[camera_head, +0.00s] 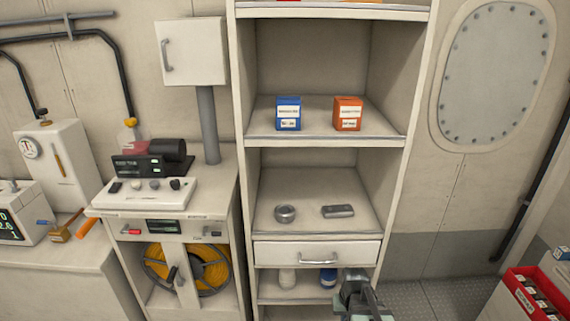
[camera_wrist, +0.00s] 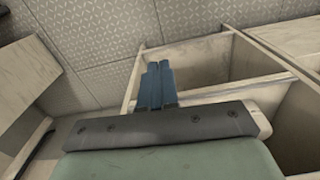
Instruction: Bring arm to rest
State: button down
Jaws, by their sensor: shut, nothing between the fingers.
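My gripper (camera_wrist: 158,70) shows in the wrist view as two blue fingers side by side, shut with nothing between them. They are in front of an open wooden-looking compartment, and I cannot tell how far off it is. In the head view a dark grey part of my arm (camera_head: 360,294) shows at the bottom, in front of the lower right part of the shelf unit (camera_head: 421,100). The fingertips cannot be made out there.
A closed drawer (camera_head: 317,252) is just above my arm. A round metal ring (camera_head: 285,214) and a grey handheld device (camera_head: 338,211) lie on the shelf over it. Blue (camera_head: 288,113) and orange (camera_head: 347,114) boxes stand higher. A red crate (camera_head: 515,300) is at right.

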jog(key=s+f+g, duration=0.2)
jog(key=s+f, duration=0.5)
jog(key=s, duration=0.3)
jog(key=s+a+f+g, duration=0.1)
jog(key=s+f+g, duration=0.1)
jog(key=s+f, duration=0.5)
jog(key=s+a+f+g, duration=0.1)
jog(key=s+f, duration=0.6)
jog(key=s, duration=0.7)
jog(key=shift+s+a+n+g, duration=0.3)
jog(key=shift+s+g, duration=0.1)
jog(key=shift+g, duration=0.5)
